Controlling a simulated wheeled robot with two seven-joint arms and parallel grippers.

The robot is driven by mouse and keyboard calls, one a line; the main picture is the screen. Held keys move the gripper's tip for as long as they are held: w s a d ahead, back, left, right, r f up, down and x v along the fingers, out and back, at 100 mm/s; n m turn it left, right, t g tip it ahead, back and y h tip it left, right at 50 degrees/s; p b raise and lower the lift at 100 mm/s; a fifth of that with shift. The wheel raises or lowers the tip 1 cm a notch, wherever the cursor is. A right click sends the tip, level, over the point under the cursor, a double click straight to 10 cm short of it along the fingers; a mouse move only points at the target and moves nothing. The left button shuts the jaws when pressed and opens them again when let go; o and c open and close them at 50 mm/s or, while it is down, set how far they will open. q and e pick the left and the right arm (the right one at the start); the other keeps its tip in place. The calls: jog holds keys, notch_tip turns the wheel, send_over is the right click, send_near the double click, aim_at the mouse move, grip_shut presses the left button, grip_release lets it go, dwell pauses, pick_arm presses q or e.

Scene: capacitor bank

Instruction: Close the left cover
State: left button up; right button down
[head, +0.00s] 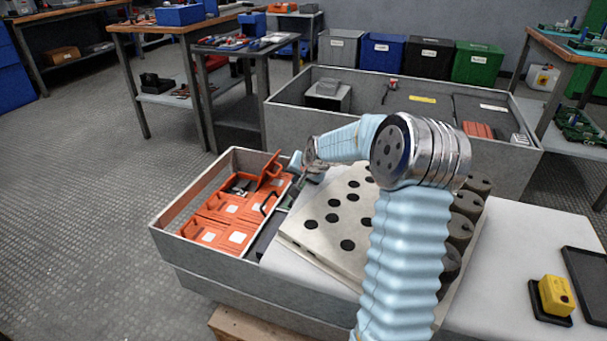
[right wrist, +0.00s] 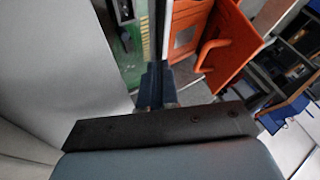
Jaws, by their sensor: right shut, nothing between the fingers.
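A grey-walled box (head: 190,190) at the left of the bench holds orange covers. Several orange covers (head: 225,215) with white labels lie flat in its near part. One orange cover (head: 271,170) at the far right end is raised and tilted, next to a dark opening with parts inside. It also shows in the right wrist view with its handle (right wrist: 213,48). I cannot tell for certain which one is the left cover. My right gripper (head: 295,166) is shut and empty beside the raised cover. Its closed fingers (right wrist: 153,84) show left of that cover, apart from it. My left gripper is not in view.
A pale plate with black round spots (head: 325,215) lies right of the box, under my right arm. Dark cylinders stand along its right side. A yellow block (head: 556,295) sits at the bench's right. A large grey bin (head: 400,135) stands behind. The floor at left is clear.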

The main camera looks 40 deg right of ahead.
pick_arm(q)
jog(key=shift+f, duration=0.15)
pick_arm(e)
jog(key=shift+w+a+r, duration=0.1)
jog(key=shift+w+a, duration=0.2)
jog(key=shift+w, duration=0.35)
jog(key=shift+w+a, duration=0.25)
jog(key=shift+w, duration=0.35)
jog(key=shift+w+a+r, duration=0.1)
jog(key=shift+w+a, duration=0.2)
jog(key=shift+w, duration=0.35)
